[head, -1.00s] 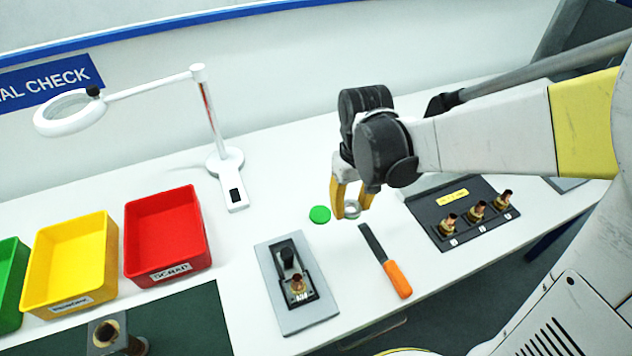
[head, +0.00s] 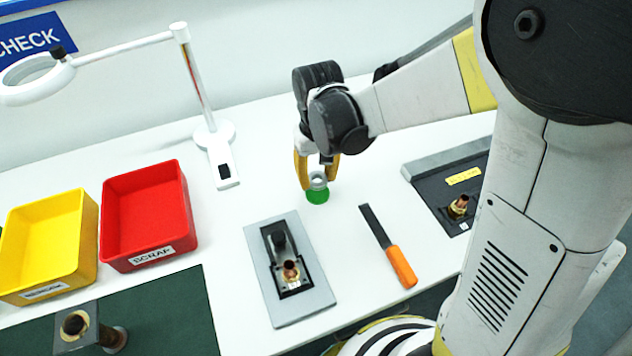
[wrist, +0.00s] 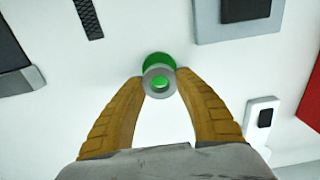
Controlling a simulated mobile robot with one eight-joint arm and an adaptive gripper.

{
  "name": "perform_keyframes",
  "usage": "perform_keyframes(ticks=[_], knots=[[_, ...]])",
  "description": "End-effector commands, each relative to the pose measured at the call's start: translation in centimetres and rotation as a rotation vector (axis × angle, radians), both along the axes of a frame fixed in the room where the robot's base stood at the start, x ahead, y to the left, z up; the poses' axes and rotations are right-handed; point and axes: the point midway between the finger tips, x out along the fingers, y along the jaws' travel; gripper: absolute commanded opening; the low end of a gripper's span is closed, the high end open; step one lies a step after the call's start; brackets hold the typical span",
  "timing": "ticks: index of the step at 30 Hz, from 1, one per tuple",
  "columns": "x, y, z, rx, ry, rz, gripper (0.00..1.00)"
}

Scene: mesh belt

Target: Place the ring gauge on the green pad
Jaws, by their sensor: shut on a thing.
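The ring gauge (head: 318,180) is a small grey metal ring. My gripper (head: 317,183) has its yellow fingers shut on it. The green pad (head: 318,197) is a small round disc on the white table. In the head view the ring overlaps the pad's upper part. In the wrist view the pad (wrist: 157,60) shows beyond the ring and is partly hidden by it. I cannot tell whether the ring touches the pad.
A grey plate with a fixture (head: 290,310) lies in front of the pad. An orange-handled file (head: 400,266) lies to the right, near a dark tray with a brass fitting (head: 458,207). A red bin (head: 150,263) and a yellow bin (head: 20,290) stand left. A lamp base (head: 212,136) stands behind.

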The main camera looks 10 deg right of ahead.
Motion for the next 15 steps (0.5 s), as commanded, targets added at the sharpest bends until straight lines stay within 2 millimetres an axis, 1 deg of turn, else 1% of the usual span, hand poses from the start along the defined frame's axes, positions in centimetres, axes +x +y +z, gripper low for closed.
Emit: perform_keyframes(ticks=[4, 7, 15], knots=[[0.0, 0.0, -2.4, 0.000, 0.000, 0.000, 0.03], [0.0, 0.0, -3.7, 0.000, 0.000, 0.000, 0.03], [0.0, 0.0, -3.7, 0.000, 0.000, 0.000, 0.03]])
